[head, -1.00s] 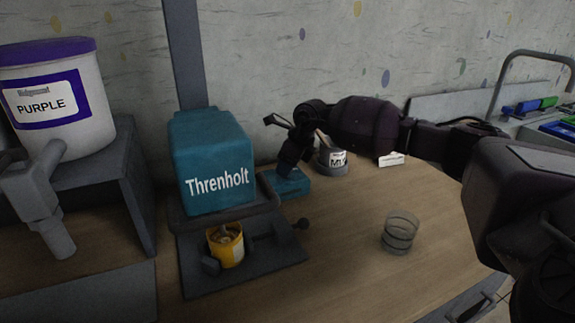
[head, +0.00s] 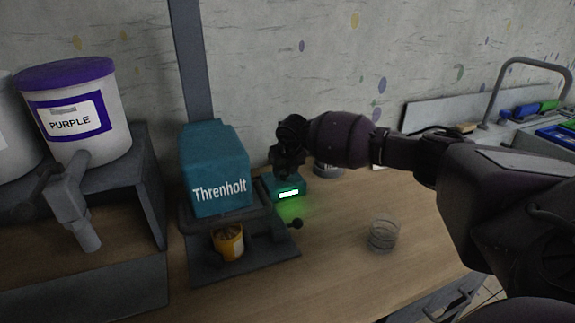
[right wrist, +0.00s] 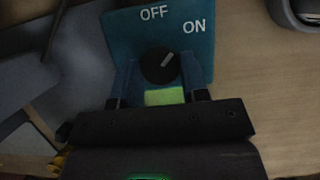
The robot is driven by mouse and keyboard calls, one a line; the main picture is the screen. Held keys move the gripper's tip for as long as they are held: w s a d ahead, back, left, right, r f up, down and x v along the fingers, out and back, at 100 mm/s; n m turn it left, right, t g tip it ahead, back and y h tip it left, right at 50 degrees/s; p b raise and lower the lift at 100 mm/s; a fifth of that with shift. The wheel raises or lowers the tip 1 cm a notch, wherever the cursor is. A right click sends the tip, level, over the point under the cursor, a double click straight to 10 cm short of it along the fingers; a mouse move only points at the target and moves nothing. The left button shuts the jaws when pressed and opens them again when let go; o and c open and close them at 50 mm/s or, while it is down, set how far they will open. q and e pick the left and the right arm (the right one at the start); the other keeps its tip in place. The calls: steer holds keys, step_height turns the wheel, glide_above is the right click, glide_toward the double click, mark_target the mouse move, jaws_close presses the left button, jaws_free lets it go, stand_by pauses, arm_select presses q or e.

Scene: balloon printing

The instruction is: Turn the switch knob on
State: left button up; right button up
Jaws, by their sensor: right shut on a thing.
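The switch box is a small teal box (head: 284,188) on the table, right of the teal Threnholt machine (head: 218,170). Its front display glows green. In the right wrist view the teal panel (right wrist: 118,38) carries the words OFF and ON. The round black knob (right wrist: 155,68) has a light mark pointing up and right, toward ON. My right gripper (right wrist: 158,82) is shut on the knob, one finger on each side of it. In the head view the right gripper (head: 288,165) comes down over the box from above. My left gripper is not in view.
A yellow cup (head: 229,243) sits in the machine's base. A clear glass (head: 383,235) stands on the table to the right. A purple-lidded bucket (head: 75,110) stands on a grey stand at left. A grey mug is partly hidden behind my right arm.

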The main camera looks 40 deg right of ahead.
steer(key=shift+a+r+m+h+p, duration=0.1)
steer(key=shift+m+h+p, duration=0.35)
steer(key=shift+m, duration=0.55)
steer(key=shift+m+g+p, duration=0.3)
steer(key=shift+m, duration=0.3)
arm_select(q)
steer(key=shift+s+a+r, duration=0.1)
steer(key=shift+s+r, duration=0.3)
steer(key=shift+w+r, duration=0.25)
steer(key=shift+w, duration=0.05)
arm_select(e)
steer(key=o, duration=0.9)
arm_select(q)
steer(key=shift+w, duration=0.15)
arm_select(e)
steer(key=shift+o, duration=0.2)
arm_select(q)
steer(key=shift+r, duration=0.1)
